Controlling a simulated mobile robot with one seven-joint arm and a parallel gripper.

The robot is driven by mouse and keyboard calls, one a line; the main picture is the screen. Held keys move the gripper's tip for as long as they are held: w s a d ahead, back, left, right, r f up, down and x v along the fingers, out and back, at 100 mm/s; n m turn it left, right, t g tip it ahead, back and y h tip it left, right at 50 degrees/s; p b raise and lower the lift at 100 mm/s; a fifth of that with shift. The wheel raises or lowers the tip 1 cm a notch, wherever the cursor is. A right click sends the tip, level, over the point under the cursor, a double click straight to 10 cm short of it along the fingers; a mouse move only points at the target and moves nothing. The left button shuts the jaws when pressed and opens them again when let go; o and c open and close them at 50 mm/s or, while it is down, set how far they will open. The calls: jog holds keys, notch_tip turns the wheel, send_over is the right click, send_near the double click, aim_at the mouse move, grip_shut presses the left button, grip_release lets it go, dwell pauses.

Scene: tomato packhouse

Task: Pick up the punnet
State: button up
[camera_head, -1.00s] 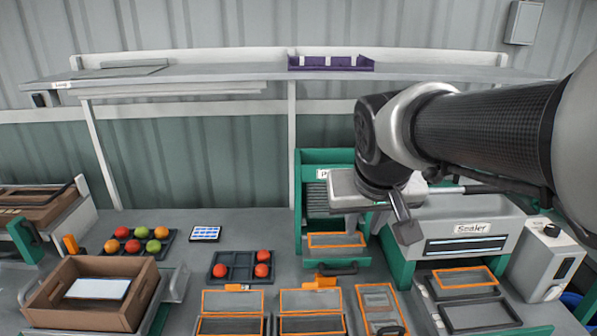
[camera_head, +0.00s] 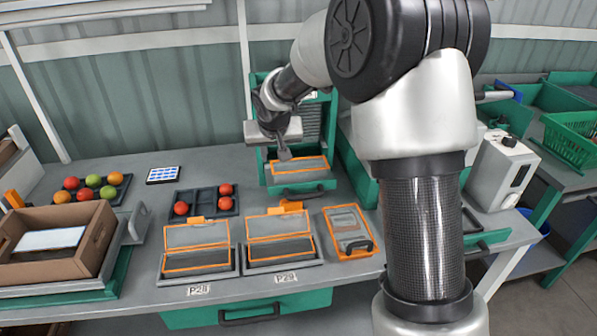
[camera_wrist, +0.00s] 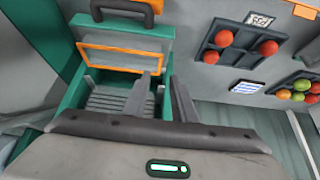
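A clear punnet with an orange rim (camera_head: 298,167) sits at the front of the green dispenser (camera_head: 268,185). It also shows in the wrist view (camera_wrist: 120,62), inside the green frame (camera_wrist: 72,97). My gripper (camera_head: 285,155) is above and just left of this punnet in the head view. Two more orange-rimmed punnets with raised lids stand in the P28 holder (camera_head: 197,248) and the P29 holder (camera_head: 281,240). Another orange-rimmed container (camera_head: 347,230) lies to their right.
A dark tray (camera_head: 207,203) with red tomatoes and a tray (camera_head: 92,190) of mixed tomatoes lie left of the dispenser. A brown crate (camera_head: 90,228) stands at the left. My arm hides most of the sealer area. A green basket (camera_head: 572,137) is at the far right.

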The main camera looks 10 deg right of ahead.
aim_at(273, 165)
jog(key=x, duration=0.8)
jog(key=shift+w+d+f, duration=0.15)
jog(key=shift+w+f, duration=0.05)
jog(key=shift+f, duration=0.1)
grip_shut()
